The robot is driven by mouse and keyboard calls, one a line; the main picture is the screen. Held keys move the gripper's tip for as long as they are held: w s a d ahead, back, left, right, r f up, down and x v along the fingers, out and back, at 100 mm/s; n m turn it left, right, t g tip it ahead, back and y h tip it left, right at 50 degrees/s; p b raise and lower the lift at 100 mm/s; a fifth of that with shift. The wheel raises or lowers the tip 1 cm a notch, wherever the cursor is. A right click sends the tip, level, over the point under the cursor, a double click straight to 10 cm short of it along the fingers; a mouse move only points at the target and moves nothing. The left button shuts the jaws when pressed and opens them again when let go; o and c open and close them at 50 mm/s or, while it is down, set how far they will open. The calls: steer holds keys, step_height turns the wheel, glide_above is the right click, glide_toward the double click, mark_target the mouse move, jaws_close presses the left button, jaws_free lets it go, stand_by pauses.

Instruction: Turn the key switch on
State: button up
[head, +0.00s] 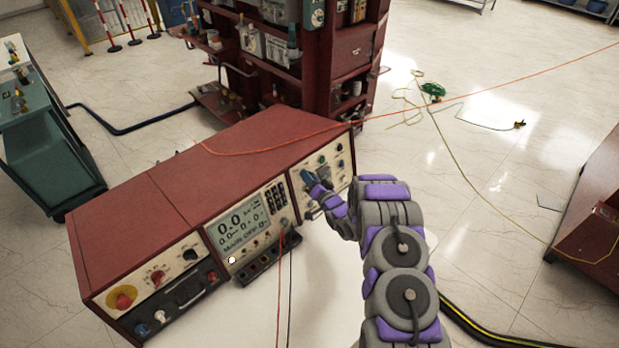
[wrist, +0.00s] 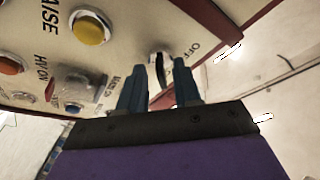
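The key switch (wrist: 161,66) is on the cream control panel (wrist: 120,45) in the wrist view, a dark upright key beside the letters "OFF". My gripper (wrist: 160,70) has its two fingers on either side of the key, with visible gaps. It is open, and I cannot tell whether a finger touches the key. In the head view my gripper (head: 311,179) is at the right-hand panel (head: 339,164) of the red console (head: 200,180). I cannot make out the key switch there.
In the wrist view, a yellow button (wrist: 89,28), an orange button (wrist: 10,64) and a clear-covered switch (wrist: 78,88) are left of the fingers. A red shelf unit (head: 310,55) stands behind the console. Cables cross the floor on the right.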

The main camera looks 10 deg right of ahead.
steer(key=v, duration=1.7)
steer(key=shift+d, duration=0.15)
steer(key=w+d+r+n+g+h+b, duration=0.2)
steer(key=d+r+n+g+h, duration=0.2)
steer(key=d+r+g+h, duration=0.15)
steer(key=s+d+r+g+h+b, duration=0.1)
steer(key=s+r+g+h, duration=0.2)
steer(key=s+r+g, duration=0.5)
steer(key=s+a+r+g+b, duration=0.1)
steer(key=s+a+r, duration=0.2)
steer(key=s, duration=0.9)
steer(key=s+a+r+g+y+b, duration=0.1)
steer(key=s+a, duration=0.4)
steer(key=s, duration=0.8)
steer(key=s+a+r+g+y+b, duration=0.1)
steer(key=s+a+r+g, duration=0.2)
steer(key=s, duration=0.9)
step_height(320, 180, up, 2)
steer(key=shift+s+a+r+n, duration=0.15)
steer(key=shift+a+n, duration=0.25)
steer(key=shift+a, duration=0.4)
